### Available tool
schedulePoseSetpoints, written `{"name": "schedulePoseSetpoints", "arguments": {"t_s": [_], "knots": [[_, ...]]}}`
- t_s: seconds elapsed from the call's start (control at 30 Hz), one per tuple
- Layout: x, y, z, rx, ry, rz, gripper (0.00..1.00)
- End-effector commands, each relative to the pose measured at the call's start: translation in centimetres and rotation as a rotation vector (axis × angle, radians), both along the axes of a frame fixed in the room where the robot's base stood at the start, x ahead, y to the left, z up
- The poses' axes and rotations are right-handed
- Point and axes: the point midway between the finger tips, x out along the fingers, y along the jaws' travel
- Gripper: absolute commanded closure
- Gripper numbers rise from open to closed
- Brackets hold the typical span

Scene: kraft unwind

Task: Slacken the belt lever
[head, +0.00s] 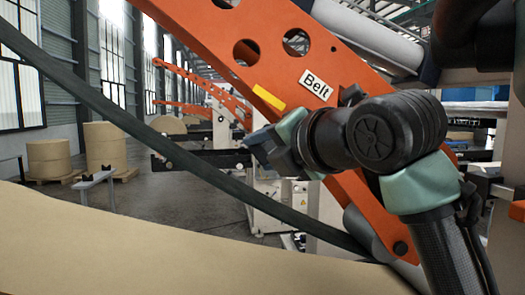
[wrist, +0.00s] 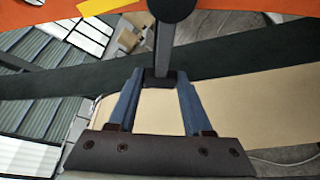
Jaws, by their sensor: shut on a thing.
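The belt lever (wrist: 163,48) shows in the wrist view as a grey bar hanging from a round black hub, with a dark end. My gripper (wrist: 160,80) is shut on that dark end, one blue finger on each side. In the head view my gripper (head: 262,146) is in front of the orange machine arm (head: 215,45), below the white "Belt" label (head: 316,84) and a yellow strip (head: 268,97). My wrist hides most of the lever there. The dark belt (head: 120,122) runs slanting down from upper left to lower right.
A wide kraft paper web (head: 120,245) fills the lower left, close below the belt. Paper rolls (head: 104,146) stand on pallets at the back left, near a low grey stand (head: 95,182). Grey floor lies open between them and the machine.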

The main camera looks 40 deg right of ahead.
Motion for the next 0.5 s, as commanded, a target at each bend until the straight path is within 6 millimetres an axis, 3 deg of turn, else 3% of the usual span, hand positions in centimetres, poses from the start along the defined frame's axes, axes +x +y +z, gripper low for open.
{"name": "schedulePoseSetpoints", "arguments": {"t_s": [0.37,0.4,0.5], "knots": [[-0.01,-0.03,-0.09,-0.002,0.004,0.0,1.0],[-0.02,-0.03,-0.09,-0.002,0.004,0.0,0.47],[-0.01,-0.03,-0.08,-0.001,0.003,0.0,0.29]]}}
